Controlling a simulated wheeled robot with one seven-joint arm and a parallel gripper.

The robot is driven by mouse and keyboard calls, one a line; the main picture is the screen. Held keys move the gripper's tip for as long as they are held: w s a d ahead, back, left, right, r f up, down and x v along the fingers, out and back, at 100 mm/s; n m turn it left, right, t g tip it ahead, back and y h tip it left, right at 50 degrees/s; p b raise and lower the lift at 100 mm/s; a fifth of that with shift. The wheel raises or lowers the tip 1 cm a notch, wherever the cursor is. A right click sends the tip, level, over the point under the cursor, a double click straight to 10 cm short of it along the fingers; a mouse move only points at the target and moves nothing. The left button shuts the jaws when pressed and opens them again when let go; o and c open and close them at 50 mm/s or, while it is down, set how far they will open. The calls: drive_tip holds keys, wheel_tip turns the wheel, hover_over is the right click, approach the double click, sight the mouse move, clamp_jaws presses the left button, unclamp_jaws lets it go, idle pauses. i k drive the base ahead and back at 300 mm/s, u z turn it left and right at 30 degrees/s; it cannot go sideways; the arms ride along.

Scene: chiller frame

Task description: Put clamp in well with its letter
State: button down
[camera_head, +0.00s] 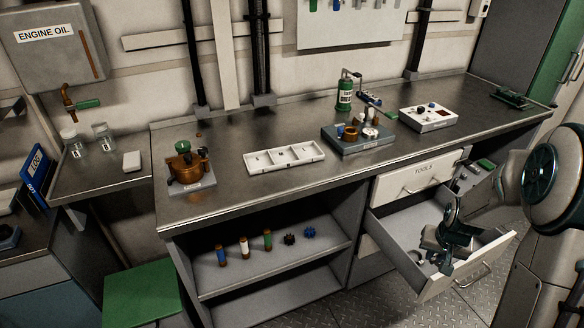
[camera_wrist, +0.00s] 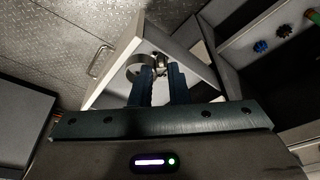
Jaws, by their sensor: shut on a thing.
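My gripper (camera_head: 443,250) is down in the open drawer (camera_head: 405,255) under the right part of the bench. In the wrist view my gripper (camera_wrist: 161,72) has its two dark fingers shut on a small metal clamp (camera_wrist: 160,62). A round metal band shows beside the left finger. Most of the clamp is hidden by the fingers, and no letter on it can be read. A white tray with three wells (camera_head: 251,165) lies on the bench, left of the middle. Small dark marks show in the wells, too small to read.
A copper pot device (camera_head: 187,168) stands left of the tray. A blue-grey fixture (camera_head: 357,143), a green bottle (camera_head: 345,95) and a white control box (camera_head: 428,118) stand to its right. The drawer's walls surround my gripper. Bare bench lies in front of the tray.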

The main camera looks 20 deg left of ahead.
sight(259, 163)
drive_tip(key=u, duration=1.25)
